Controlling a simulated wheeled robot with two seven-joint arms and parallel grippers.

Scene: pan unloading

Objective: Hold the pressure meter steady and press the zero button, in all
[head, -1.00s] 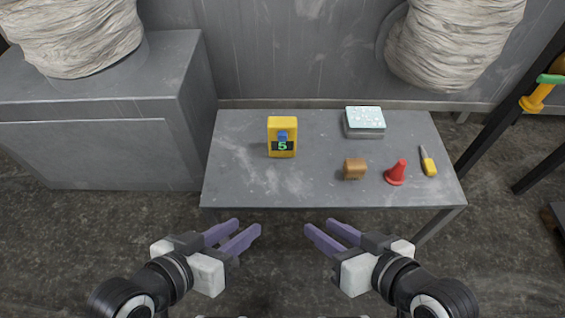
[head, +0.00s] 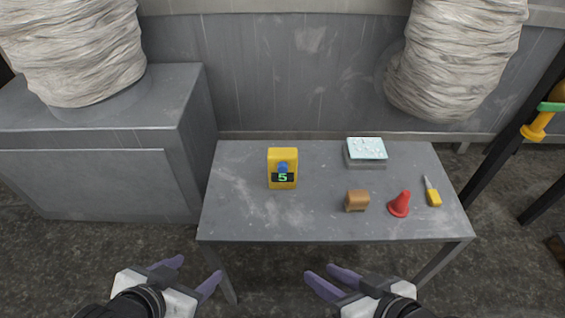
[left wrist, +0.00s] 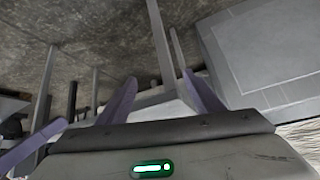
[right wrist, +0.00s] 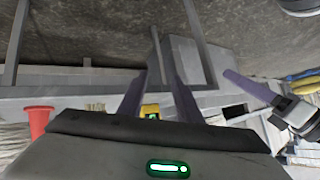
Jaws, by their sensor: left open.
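The pressure meter, a yellow box (head: 275,156) with a blue button (head: 282,167) and a dark display reading 5, stands upright on the left part of the grey table. It also shows small between the right fingers in the right wrist view (right wrist: 150,108). My left gripper (head: 194,271) is open and empty, in front of the table near its left front corner. My right gripper (head: 324,274) is open and empty, in front of the table's middle. Both are apart from the meter. The left wrist view does not clearly show the meter.
The table's left front is clear. A grey cabinet (head: 90,185) stands at left.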

